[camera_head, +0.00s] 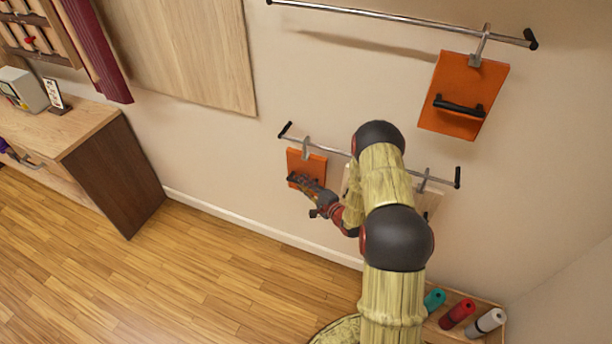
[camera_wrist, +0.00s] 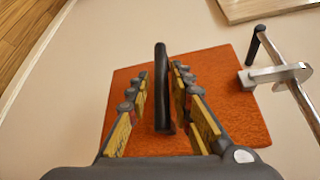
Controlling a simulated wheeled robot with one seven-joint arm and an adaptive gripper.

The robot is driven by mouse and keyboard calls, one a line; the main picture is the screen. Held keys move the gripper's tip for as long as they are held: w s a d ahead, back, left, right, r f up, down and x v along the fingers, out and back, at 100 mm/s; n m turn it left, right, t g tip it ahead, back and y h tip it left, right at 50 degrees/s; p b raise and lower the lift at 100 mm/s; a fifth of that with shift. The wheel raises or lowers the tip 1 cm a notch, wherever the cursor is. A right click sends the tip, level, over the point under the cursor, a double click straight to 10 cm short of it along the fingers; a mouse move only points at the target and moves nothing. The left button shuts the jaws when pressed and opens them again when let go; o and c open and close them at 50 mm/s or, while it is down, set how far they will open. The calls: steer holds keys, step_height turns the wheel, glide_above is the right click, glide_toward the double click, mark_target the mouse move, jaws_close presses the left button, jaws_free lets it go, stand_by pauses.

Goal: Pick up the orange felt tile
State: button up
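An orange felt tile (camera_head: 307,165) with a dark handle hangs from a metal clip (camera_head: 306,147) on the lower wall rail. My gripper (camera_head: 312,190) is in front of its lower part and hides some of it. In the wrist view, the orange tile (camera_wrist: 220,100) fills the middle, with its black bar handle (camera_wrist: 162,90) between my two fingers. My gripper (camera_wrist: 160,74) is open, with a narrow gap between the handle and each finger. A second, larger-looking orange tile (camera_head: 470,83) with a black handle hangs from the upper rail at right.
The lower rail (camera_head: 440,178) also carries pale tiles, partly hidden behind my arm. The upper rail (camera_head: 400,18) runs above. A wooden panel (camera_head: 185,45) is on the wall at left. A cabinet (camera_head: 110,170) stands left; rolled mats (camera_head: 457,314) sit bottom right. Open floor lies left.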

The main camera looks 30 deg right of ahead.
steer(key=shift+w, duration=0.15)
steer(key=shift+c, duration=1.3)
jaws_close()
